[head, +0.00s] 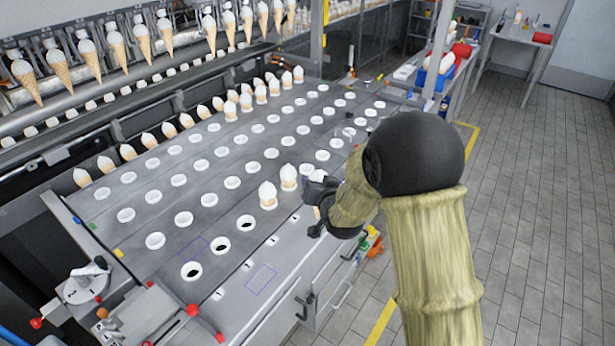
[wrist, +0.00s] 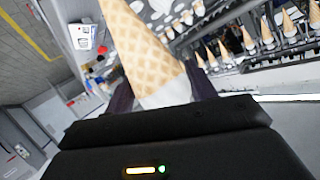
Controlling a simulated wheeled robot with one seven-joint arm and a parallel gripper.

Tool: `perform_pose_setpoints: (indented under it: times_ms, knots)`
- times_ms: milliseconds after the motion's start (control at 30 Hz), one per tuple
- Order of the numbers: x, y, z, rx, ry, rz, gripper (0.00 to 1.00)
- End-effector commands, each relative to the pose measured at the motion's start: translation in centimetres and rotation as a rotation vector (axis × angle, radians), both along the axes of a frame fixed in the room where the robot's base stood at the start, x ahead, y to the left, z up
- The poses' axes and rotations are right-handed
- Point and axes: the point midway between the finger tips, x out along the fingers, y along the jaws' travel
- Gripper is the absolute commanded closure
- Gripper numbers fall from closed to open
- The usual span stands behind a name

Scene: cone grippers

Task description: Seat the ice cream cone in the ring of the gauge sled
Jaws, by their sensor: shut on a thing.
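My gripper (head: 318,195) is shut on an ice cream cone and holds it over the right side of the grey plate. In the wrist view the waffle cone (wrist: 145,55) stands large between the dark jaws, its white part (wrist: 168,95) close to the gripper body and its narrow end past the frame's top edge. In the head view the gripper and arm hide most of this cone; a white top (head: 318,176) shows just above the jaws. I cannot pick out the gauge sled or its ring with certainty in either view.
The grey plate (head: 130,180) carries rows of white rings, several with cones standing in them. Two cones (head: 268,195) (head: 289,178) stand just left of my gripper. Dark open holes (head: 191,271) lie near the front. A dial with a lever (head: 85,285) is front left. Cones hang behind.

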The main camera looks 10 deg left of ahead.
Motion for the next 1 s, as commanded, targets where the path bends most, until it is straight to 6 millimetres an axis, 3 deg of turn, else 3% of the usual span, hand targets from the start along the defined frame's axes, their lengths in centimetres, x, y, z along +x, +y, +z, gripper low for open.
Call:
perform_pose_setpoints:
  times_ms: [167,533,767,1000]
  knots:
    - [1.3,-2.8,-4.5,-0.002,0.006,-0.052,0.57]
    - [2.7,-11.8,-16.6,-0.003,0.007,-0.204,0.57]
    - [1.7,-17.8,-24.0,-0.004,0.006,-0.297,0.57]
    - [-1.0,-23.9,-31.2,-0.004,0.005,-0.395,0.57]
